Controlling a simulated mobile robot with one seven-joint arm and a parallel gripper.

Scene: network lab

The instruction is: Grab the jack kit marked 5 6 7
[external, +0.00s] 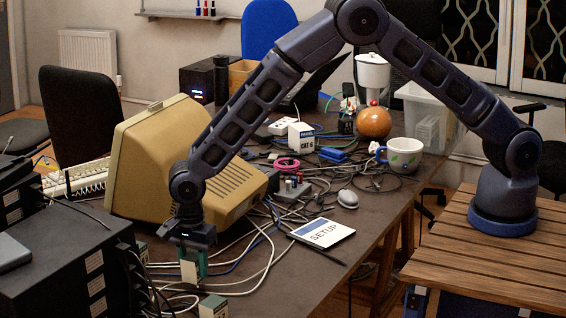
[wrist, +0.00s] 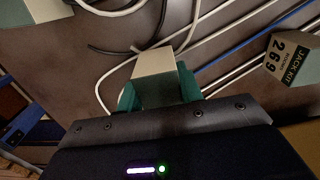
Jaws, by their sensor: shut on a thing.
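My gripper (external: 192,262) is low at the front left of the table in the external view. Its teal fingers are shut on a small cream box (external: 188,272). The wrist view shows my gripper (wrist: 158,82) with the same cream box (wrist: 154,62) between the fingers. The held box shows a plain face there, and I cannot read any number on it. In the wrist view another jack kit (wrist: 296,60) stands at the right, apart from my gripper; its label appears to read 2 6 9. Part of another light box (wrist: 45,10) shows at the top left.
Loose white and blue cables (wrist: 215,62) run around the held box. Another small box (external: 213,307) stands at the front edge of the external view. A beige monitor (external: 150,165) is behind my gripper, and dark stacked equipment (external: 70,265) is to its left. A SETUP booklet (external: 322,233) lies right.

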